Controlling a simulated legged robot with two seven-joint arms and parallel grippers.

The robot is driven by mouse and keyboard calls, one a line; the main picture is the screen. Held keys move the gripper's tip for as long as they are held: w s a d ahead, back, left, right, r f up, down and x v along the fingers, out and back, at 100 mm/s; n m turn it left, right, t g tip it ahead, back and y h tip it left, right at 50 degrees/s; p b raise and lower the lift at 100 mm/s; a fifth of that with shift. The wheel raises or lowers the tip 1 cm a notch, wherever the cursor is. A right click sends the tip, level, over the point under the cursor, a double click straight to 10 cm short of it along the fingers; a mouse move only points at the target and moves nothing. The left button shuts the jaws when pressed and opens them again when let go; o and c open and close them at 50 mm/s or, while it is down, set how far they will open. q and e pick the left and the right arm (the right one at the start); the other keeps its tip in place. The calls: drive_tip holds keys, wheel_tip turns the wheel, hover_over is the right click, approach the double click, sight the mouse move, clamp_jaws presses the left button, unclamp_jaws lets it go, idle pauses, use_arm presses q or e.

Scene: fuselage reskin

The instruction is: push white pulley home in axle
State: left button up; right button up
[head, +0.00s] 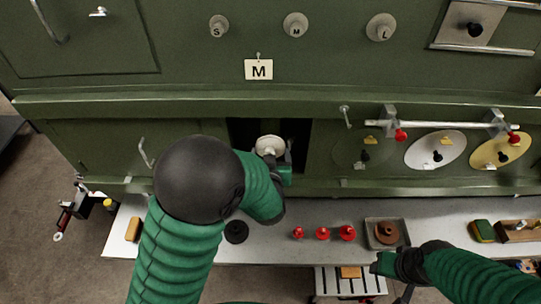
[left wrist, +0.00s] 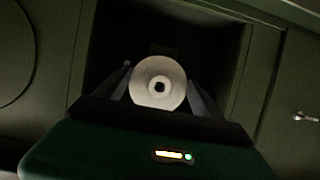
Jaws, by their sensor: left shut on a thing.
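The white pulley (head: 269,146) is at the dark square opening (head: 298,133) in the green panel. In the left wrist view the white pulley (left wrist: 158,83) shows as a pale disc with a dark centre hole, in front of the dark recess. My left gripper (head: 278,158) is shut on the white pulley, with one finger on each side of it in the left wrist view. The axle cannot be made out; the recess is dark and partly hidden by my gripper. My right gripper (head: 385,263) is over the front of the bench, near the metal tray; its fingers are unclear.
On the white bench (head: 270,247) stand a black disc (head: 236,232), several red knobbed pieces (head: 322,233) and a metal tray (head: 371,242) with a brown pulley (head: 387,232). A rail (head: 440,124) with oval plates hangs at right. An "M" card (head: 259,69) hangs above the opening.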

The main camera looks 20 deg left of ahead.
sight(270, 150)
use_arm(q)
drive_tip(key=shift+w+a, duration=0.25)
drive_tip(key=shift+w, duration=0.45)
drive_tip(key=shift+w+a, duration=0.2)
drive_tip(key=shift+w, duration=0.5)
drive_tip(key=shift+r, duration=0.1)
drive_tip(key=o, duration=1.4)
drive_tip(key=shift+r, duration=0.1)
drive_tip(key=shift+a, duration=0.15)
drive_tip(key=shift+w+r, duration=0.1)
